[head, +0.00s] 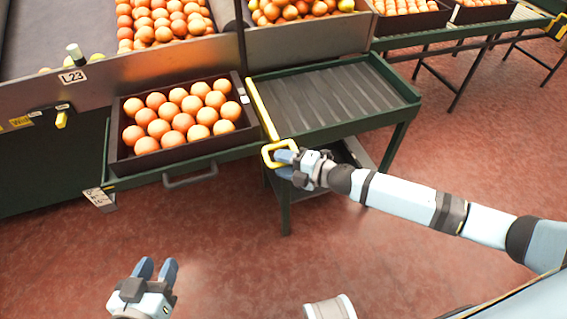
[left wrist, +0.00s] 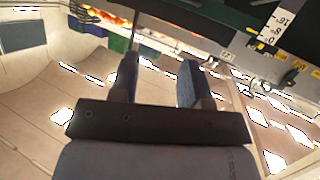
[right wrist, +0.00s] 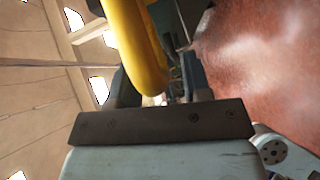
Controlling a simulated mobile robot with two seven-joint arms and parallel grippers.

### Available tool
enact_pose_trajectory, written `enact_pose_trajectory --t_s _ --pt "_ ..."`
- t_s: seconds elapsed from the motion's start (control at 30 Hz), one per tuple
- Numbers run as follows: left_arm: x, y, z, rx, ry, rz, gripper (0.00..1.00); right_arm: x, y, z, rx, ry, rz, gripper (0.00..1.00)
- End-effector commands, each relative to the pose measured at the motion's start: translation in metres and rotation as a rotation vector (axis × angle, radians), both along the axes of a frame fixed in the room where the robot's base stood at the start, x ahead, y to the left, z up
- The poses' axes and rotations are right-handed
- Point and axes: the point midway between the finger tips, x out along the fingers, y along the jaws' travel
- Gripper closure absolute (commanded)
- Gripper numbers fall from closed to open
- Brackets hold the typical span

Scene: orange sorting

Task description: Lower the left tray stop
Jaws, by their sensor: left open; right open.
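The tray stop is a yellow bar (head: 262,108) with a yellow loop handle (head: 268,154) at its front end, along the left edge of an empty dark roller stand (head: 335,98). My right gripper (head: 280,157) is at the loop handle, its fingers open around or beside the yellow; the exact contact is hidden. In the right wrist view the yellow handle (right wrist: 140,45) shows large between the fingers. A dark tray of oranges (head: 180,118) sits left of the bar. My left gripper (head: 155,268) is open and empty, low at the front left, over the floor.
A sloped bin wall (head: 150,75) with oranges behind it runs along the back. A grey drawer-like handle (head: 190,177) sticks out under the tray. More conveyor tables (head: 470,38) stand at the back right. The red floor in front is clear.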

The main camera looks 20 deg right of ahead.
Motion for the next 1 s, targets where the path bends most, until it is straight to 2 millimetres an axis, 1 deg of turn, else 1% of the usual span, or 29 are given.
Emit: enact_pose_trajectory --t_s 0.2,0.23,0.27,0.3,0.37,0.4,0.57,0.63,0.67,0.73,0.8,0.9,1.0 --pt "0.001 0.000 0.002 -0.002 -0.004 0.000 0.57 0.000 0.000 0.000 0.000 0.000 0.000 0.56" --pt "0.001 0.000 0.002 -0.002 -0.005 0.000 0.57 0.000 0.000 0.000 0.000 0.000 0.000 0.60" --pt "0.001 0.000 0.002 -0.002 -0.005 0.000 0.57 0.000 0.000 0.000 0.000 0.000 0.000 0.67" --pt "0.001 0.000 0.003 -0.002 -0.005 0.000 0.57 0.000 0.000 0.000 0.000 0.000 0.000 0.76" --pt "0.001 0.000 0.003 -0.002 -0.005 0.000 0.57 0.000 0.000 0.000 0.000 0.000 0.000 0.90" --pt "0.001 0.000 0.003 -0.002 -0.005 0.000 0.57 0.000 0.000 0.000 0.000 0.000 0.000 0.99" --pt "0.001 0.000 0.002 -0.003 -0.004 0.000 0.57 0.000 0.000 -0.001 0.000 0.000 0.000 1.00" --pt "0.001 -0.001 -0.002 -0.008 -0.007 0.001 0.57 0.000 0.000 -0.008 0.000 0.001 -0.001 1.00" --pt "0.002 -0.003 -0.001 -0.018 -0.021 -0.001 0.57 0.000 0.000 -0.013 0.000 0.002 -0.001 1.00" --pt "0.009 -0.012 0.022 -0.066 -0.109 -0.017 0.57 0.000 0.001 -0.027 0.000 0.002 -0.001 1.00" --pt "0.011 -0.017 0.035 -0.100 -0.165 -0.027 0.57 0.000 0.001 -0.040 0.000 0.003 -0.001 1.00" --pt "0.011 -0.021 0.047 -0.134 -0.217 -0.039 0.57 0.000 0.000 -0.050 0.000 0.002 -0.002 1.00" --pt "0.011 -0.023 0.053 -0.146 -0.237 -0.043 0.57 0.000 0.000 -0.052 -0.002 0.001 -0.002 1.00"
